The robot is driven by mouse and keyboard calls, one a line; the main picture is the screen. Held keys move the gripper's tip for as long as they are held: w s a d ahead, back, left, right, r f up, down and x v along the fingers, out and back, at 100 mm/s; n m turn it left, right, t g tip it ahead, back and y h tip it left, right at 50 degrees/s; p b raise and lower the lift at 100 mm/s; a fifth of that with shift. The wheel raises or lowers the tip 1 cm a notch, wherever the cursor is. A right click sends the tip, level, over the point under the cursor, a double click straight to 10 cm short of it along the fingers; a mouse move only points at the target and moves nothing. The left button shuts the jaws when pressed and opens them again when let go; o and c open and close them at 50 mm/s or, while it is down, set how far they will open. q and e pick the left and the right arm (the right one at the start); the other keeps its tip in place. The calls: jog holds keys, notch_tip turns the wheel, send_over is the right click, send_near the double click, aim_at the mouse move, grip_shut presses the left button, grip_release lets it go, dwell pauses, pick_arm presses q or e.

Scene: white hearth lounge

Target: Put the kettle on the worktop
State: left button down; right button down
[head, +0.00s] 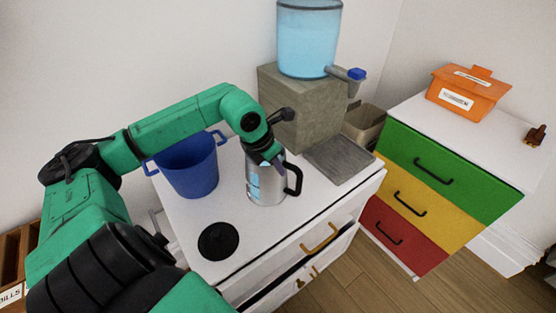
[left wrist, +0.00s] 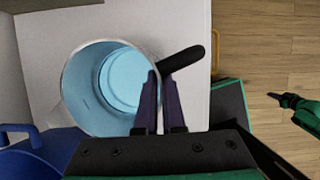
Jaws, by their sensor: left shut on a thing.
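The kettle (head: 254,187) is a silver open-topped jug with a black handle and a light blue mark on its side. It is upright at the white worktop (head: 187,233); I cannot tell whether its base touches it. My left gripper (head: 272,160) is shut on the kettle's rim near the handle. In the left wrist view the gripper (left wrist: 160,98) straddles the wall of the kettle (left wrist: 78,100), and light blue shows inside. A green arm end with a dark tip, likely my right gripper (left wrist: 283,98), shows at the right there; its jaws are unclear.
A blue bucket (head: 190,168) stands left of the kettle, and a black round lid (head: 218,241) lies in front. Behind are a stone block (head: 292,110) with a water tank (head: 309,40) and a grey slab (head: 338,160). A coloured drawer unit (head: 440,195) stands at right.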

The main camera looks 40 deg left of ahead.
pick_arm(q)
jog(key=c, duration=1.1)
grip_release()
jog(key=shift+o, duration=0.4)
jog(key=shift+s+d, duration=0.1)
jog(key=shift+r, duration=0.1)
jog(key=shift+s+a+r+b, duration=0.15)
jog(key=shift+a+r+b, duration=0.1)
jog(key=shift+b, duration=0.1)
jog(key=b+v, duration=0.1)
jog(key=v, duration=0.1)
jog(key=b+v, duration=0.2)
jog(key=shift+s+d+r, duration=0.15)
jog(key=shift+s+r, duration=0.05)
jog(key=shift+r, duration=0.1)
jog(key=v, duration=0.6)
jog(key=shift+r+b, duration=0.3)
jog(key=shift+r, duration=0.05)
